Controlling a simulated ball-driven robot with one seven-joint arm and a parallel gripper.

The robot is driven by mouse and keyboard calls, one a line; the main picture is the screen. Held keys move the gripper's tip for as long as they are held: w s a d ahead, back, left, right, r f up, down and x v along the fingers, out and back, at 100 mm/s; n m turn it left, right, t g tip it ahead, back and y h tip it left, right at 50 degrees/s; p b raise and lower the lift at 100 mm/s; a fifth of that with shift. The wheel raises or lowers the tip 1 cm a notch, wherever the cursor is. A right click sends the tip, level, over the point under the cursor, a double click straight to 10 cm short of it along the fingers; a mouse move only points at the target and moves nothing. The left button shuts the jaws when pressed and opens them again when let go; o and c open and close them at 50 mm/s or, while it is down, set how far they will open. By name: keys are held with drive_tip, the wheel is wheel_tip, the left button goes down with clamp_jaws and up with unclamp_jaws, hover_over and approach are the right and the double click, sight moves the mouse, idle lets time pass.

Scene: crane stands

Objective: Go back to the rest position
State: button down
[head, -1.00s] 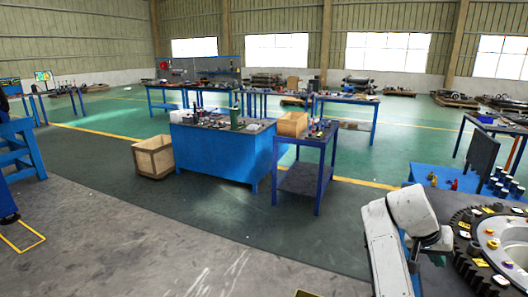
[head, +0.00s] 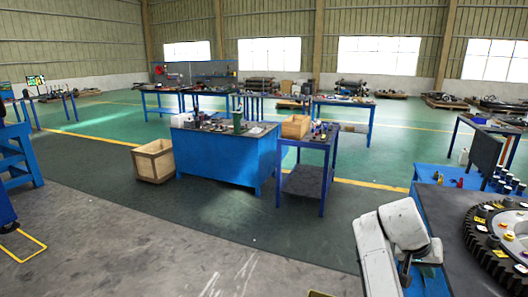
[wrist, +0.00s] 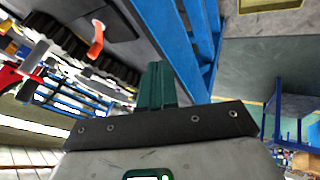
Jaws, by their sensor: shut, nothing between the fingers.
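My gripper (wrist: 157,88) shows in the wrist view as two teal fingers pressed together, shut and empty. It points past the edge of a blue-framed table (wrist: 190,45), with nothing touching the fingertips that I can see. In the head view my pale grey arm is folded at the lower right, in front of a dark-topped blue table (head: 440,203); the gripper cannot be made out there.
A large toothed gear (head: 480,232) lies on the table right of my arm, with small bottles (head: 460,182) behind. A blue workbench (head: 225,157), a smaller blue table (head: 307,185) and a wooden crate (head: 154,161) stand ahead. The grey floor (head: 150,235) in front is clear.

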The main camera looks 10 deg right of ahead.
drive_tip(key=s+a+f+n+y, duration=0.2)
drive_tip(key=s+a+f, duration=0.2)
drive_tip(key=s+f, duration=0.4)
drive_tip(key=s+a+f+n+y, duration=0.1)
drive_tip(key=s+a+f+n, duration=0.1)
drive_tip(key=s+a+f, duration=0.45)
drive_tip(key=s+a+f+n+y, duration=0.2)
drive_tip(key=s+a, duration=0.2)
drive_tip(key=s, duration=0.6)
drive_tip(key=s+a+f+n+y, duration=0.2)
drive_tip(key=s+a, duration=0.3)
drive_tip(key=s, duration=0.6)
drive_tip(key=shift+a+t, duration=0.15)
drive_tip(key=shift+t, duration=0.25)
drive_tip(key=shift+f, duration=0.1)
